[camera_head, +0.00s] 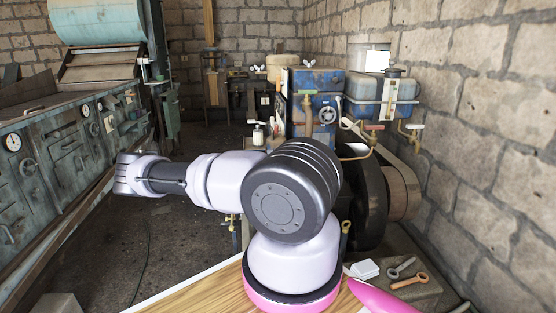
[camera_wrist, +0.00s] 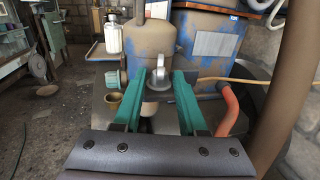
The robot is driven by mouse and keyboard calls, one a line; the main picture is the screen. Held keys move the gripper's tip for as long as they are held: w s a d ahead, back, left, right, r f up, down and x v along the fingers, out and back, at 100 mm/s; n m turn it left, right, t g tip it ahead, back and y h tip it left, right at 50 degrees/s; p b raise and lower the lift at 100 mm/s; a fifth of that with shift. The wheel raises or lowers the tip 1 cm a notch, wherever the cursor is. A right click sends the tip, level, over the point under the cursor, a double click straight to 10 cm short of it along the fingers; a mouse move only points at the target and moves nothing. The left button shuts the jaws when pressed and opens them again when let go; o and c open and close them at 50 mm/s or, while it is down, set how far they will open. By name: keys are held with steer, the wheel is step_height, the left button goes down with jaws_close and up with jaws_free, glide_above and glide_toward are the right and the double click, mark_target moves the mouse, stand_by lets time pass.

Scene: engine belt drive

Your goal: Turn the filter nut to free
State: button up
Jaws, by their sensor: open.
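In the wrist view, my gripper (camera_wrist: 160,85) is open, with its two teal fingers pointing forward. A small grey metal piece with a rounded, wing-like top (camera_wrist: 159,77), which looks like the filter nut, shows between the fingertips. The fingers are on its left and right, and a gap seems to remain on each side; I cannot tell whether either touches it. A pale brownish part (camera_wrist: 149,108) shows below it between the fingers. In the head view, I cannot make out my gripper or the nut; my arm covers much of the middle.
In the wrist view, a worn blue-brown cylinder (camera_wrist: 150,42) stands behind the nut, with a blue tank (camera_wrist: 212,45) to its right. An orange hose (camera_wrist: 229,108) is close right of the fingers. A brass cup (camera_wrist: 112,104) and white bottle (camera_wrist: 113,37) are left.

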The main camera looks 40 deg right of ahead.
steer(key=v, duration=1)
steer(key=shift+s+a, duration=0.2)
